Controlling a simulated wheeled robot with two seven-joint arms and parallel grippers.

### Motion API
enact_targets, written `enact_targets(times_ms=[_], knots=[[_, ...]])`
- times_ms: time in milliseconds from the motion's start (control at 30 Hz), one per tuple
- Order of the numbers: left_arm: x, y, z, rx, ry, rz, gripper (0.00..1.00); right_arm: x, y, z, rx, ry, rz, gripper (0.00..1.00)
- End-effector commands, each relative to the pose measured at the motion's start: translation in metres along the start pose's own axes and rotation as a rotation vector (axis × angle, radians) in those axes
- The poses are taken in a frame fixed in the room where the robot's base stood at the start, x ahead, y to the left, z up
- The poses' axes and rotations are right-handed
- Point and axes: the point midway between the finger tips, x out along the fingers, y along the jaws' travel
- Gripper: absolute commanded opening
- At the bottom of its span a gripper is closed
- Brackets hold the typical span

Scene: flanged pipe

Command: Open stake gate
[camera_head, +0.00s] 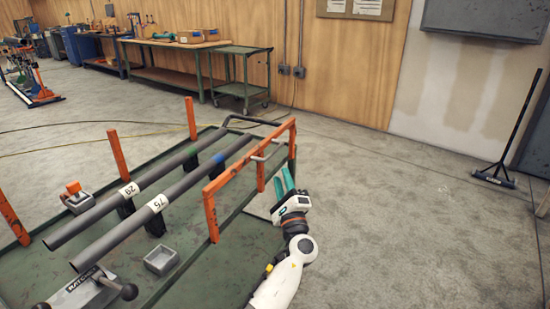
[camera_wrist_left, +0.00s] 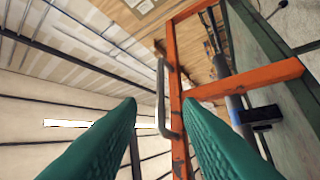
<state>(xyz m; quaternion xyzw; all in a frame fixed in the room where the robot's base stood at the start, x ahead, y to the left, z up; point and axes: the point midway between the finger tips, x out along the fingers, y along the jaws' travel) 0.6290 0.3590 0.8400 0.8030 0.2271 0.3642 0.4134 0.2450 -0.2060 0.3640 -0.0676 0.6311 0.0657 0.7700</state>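The stake gate (camera_head: 210,215) is an orange frame of posts and a top bar along the right side of the green rack. It appears upright and closed along that side. A grey U-shaped handle (camera_wrist_left: 161,95) is fixed to an orange bar of the gate in the left wrist view. My left gripper (camera_head: 284,178) is just right of the gate, its teal fingers pointing up toward it. In the left wrist view the fingers (camera_wrist_left: 160,102) are spread apart, with the handle showing in the gap between them. Whether it is within their reach is unclear. My right gripper is out of view.
Two grey pipes (camera_head: 120,240) tagged 75 and 29 lie on the green rack (camera_head: 225,262). Orange stakes (camera_head: 118,155) stand on its far side. A grey box (camera_head: 161,260) sits near the pipes. The concrete floor to the right is clear up to a broom (camera_head: 495,178).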

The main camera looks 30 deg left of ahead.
Motion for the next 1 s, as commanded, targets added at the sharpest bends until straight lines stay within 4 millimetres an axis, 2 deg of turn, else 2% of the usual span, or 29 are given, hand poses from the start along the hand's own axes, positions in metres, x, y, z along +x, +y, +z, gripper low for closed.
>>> enact_targets(times_ms=[300, 500, 700, 967, 1000], knots=[[0.065, 0.001, 0.0, -0.001, 0.0, -0.001, 0.32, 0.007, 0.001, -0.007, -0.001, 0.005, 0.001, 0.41], [0.094, -0.001, 0.001, -0.001, -0.003, -0.002, 0.32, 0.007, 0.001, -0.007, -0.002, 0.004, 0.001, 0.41], [0.105, -0.001, 0.001, -0.001, -0.005, -0.002, 0.32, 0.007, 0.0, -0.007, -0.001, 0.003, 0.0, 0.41], [0.106, -0.001, 0.001, -0.002, -0.005, -0.002, 0.32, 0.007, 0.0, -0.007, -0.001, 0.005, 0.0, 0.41], [0.106, -0.001, 0.001, -0.002, -0.005, -0.002, 0.26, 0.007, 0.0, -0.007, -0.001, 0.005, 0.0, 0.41]])
